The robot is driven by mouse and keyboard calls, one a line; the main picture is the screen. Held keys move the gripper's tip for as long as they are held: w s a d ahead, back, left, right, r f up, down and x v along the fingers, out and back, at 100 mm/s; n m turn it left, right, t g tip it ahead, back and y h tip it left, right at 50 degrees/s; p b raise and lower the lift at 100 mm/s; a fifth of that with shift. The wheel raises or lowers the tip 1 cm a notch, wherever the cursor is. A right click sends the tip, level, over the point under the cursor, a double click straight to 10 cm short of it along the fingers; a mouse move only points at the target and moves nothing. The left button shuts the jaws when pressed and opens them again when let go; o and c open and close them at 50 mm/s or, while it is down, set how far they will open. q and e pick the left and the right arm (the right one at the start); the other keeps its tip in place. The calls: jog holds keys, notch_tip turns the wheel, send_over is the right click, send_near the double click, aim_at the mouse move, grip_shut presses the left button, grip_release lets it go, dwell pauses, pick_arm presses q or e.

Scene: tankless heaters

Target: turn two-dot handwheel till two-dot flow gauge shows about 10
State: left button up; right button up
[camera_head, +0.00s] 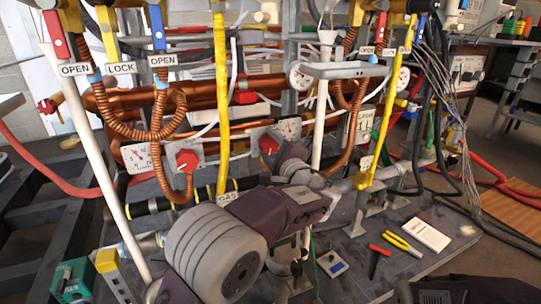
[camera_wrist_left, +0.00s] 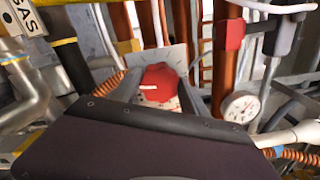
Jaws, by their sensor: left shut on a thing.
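A red handwheel (camera_head: 269,143) sits on a grey panel in the middle of the head view, partly covered by my left arm. A dial gauge (camera_head: 290,128) is beside it on the right. My left gripper (camera_head: 282,150) reaches this handwheel and is shut on it. In the left wrist view the red handwheel (camera_wrist_left: 160,83) with a pale mark lies between my fingers (camera_wrist_left: 158,98). Another red handwheel (camera_head: 187,160) with a dial gauge (camera_head: 136,155) is farther left. I cannot make out dot marks or needle readings.
A yellow pipe (camera_head: 221,90) with a GAS label, copper pipes (camera_head: 120,100) and a white pipe (camera_head: 322,110) stand close around the panels. A round gauge (camera_wrist_left: 240,107) shows in the wrist view. Pliers (camera_head: 402,243) and a paper (camera_head: 428,236) lie on the base plate.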

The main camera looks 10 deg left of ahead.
pick_arm(q)
jog(key=shift+f+n+b, duration=0.15)
jog(key=shift+n+b, duration=0.2)
jog(key=shift+n, duration=0.05)
dwell(0.4)
jog(key=o, duration=1.4)
jog(key=shift+c, duration=0.2)
